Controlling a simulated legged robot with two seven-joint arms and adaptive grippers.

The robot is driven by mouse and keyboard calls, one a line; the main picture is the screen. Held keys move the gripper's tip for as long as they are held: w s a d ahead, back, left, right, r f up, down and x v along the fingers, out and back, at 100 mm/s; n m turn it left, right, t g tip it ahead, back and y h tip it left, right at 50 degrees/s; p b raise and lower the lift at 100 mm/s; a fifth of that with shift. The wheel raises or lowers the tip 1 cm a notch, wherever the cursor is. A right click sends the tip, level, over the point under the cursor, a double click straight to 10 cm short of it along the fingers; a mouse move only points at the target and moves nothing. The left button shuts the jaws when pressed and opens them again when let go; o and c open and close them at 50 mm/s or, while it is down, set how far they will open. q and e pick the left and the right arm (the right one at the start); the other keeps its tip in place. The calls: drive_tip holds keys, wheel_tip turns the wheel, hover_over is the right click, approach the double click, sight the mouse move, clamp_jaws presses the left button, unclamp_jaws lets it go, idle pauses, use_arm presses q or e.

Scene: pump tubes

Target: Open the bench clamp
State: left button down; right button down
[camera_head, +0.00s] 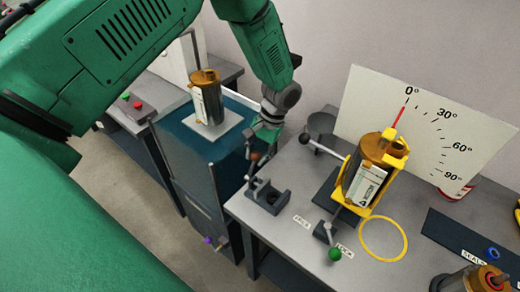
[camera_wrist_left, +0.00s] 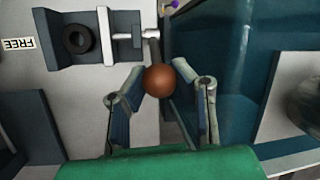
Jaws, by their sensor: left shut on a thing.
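The bench clamp (camera_head: 268,196) is a small dark grey block with an opening, at the left edge of the bench. In the left wrist view the clamp (camera_wrist_left: 62,60) shows a dark round ring between its jaws and a metal screw running right to a dark lever. The lever ends in a brown ball knob (camera_head: 255,156), which also shows in the left wrist view (camera_wrist_left: 159,80). My left gripper (camera_head: 262,136) comes down from above onto the lever end. Its fingers (camera_wrist_left: 160,92) stand on either side of the knob and are shut on it. My right gripper is not in view.
A yellow cradle (camera_head: 371,203) holds a brown-capped canister before an angle board (camera_head: 412,130). A green-knobbed lever (camera_head: 331,246) is near FREE and LOCK labels. A blue cabinet (camera_head: 196,165) carrying another canister (camera_head: 207,98) stands left of the bench, close to my left gripper.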

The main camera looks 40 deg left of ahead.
use_arm(q)
drive_tip(key=shift+w+r, duration=0.1)
drive_tip(key=shift+w, duration=0.05)
drive_tip(key=c, duration=1.5)
unclamp_jaws()
drive_tip(key=shift+o, duration=1.4)
drive_tip(key=shift+r, duration=0.15)
drive_tip(key=v, duration=1.1)
drive_tip(key=shift+w+r, duration=0.15)
drive_tip(key=shift+w, duration=0.1)
